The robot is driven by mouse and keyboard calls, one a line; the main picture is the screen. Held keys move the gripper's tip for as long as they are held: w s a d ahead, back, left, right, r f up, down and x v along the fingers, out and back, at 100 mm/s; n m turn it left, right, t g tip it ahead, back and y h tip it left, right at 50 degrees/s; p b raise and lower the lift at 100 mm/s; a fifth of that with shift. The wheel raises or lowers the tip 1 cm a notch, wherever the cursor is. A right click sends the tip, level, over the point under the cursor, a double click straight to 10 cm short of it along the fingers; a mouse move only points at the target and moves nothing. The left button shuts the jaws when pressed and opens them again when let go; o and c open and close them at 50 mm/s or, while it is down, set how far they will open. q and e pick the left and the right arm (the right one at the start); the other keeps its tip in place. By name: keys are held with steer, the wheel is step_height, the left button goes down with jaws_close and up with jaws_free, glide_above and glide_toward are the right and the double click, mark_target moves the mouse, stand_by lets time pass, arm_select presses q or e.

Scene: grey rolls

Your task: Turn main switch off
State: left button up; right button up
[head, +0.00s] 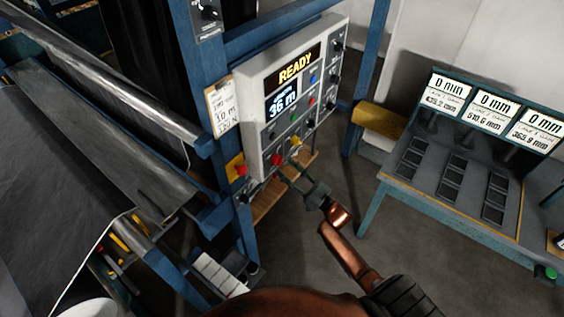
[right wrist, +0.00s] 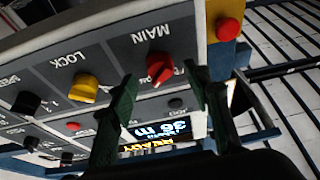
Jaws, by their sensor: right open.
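The main switch is a red rotary knob (head: 277,159) low on the grey control panel (head: 250,125). In the right wrist view the red knob (right wrist: 160,68) sits under the upside-down label MAIN, with its pointer slanting. My right gripper (head: 289,178) is in front of the panel's lower edge, just below the knob in the head view. In the right wrist view its two dark green fingers (right wrist: 160,78) are open, one to each side of the knob. I cannot tell whether they touch it. My left gripper is not in view.
A yellow LOCK knob (right wrist: 85,88) is beside the main switch. A red button on a yellow plate (right wrist: 228,29) is on its other side. The panel display (head: 296,66) reads READY. A grey bench (head: 430,190) stands right, and a large roll machine (head: 80,170) left.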

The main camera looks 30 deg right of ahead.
mark_target(279, 162)
steer(key=shift+p+x, duration=0.4)
steer(key=shift+x, duration=1.4)
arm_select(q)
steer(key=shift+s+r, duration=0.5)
arm_select(e)
steer(key=shift+f, duration=0.1)
steer(key=shift+c, duration=0.7)
steer(key=c, duration=1)
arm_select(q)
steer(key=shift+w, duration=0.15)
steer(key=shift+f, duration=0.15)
